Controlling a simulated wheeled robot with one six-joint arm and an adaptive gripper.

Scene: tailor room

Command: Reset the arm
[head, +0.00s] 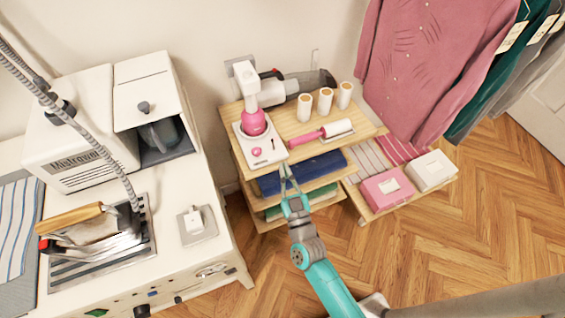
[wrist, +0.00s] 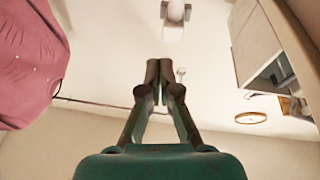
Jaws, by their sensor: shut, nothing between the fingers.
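My gripper (head: 286,176) is at the end of my teal arm, in front of the wooden shelf unit in the head view. Its fingertips appear near the upper shelves, over the edge where a blue folded cloth lies. In the wrist view my gripper (wrist: 159,75) points up toward the ceiling and wall, with the two fingers together and nothing between them. Whether the fingertips touch the shelf cannot be told.
The shelf unit (head: 360,134) holds a pink-and-white device (head: 253,122), a lint roller (head: 320,133) and thread spools (head: 325,101). Pink (head: 387,188) and white boxes (head: 431,170) sit lower right. An ironing table (head: 185,262) stands left. Clothes (head: 425,60) hang right. Wooden floor (head: 400,250) is open in front.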

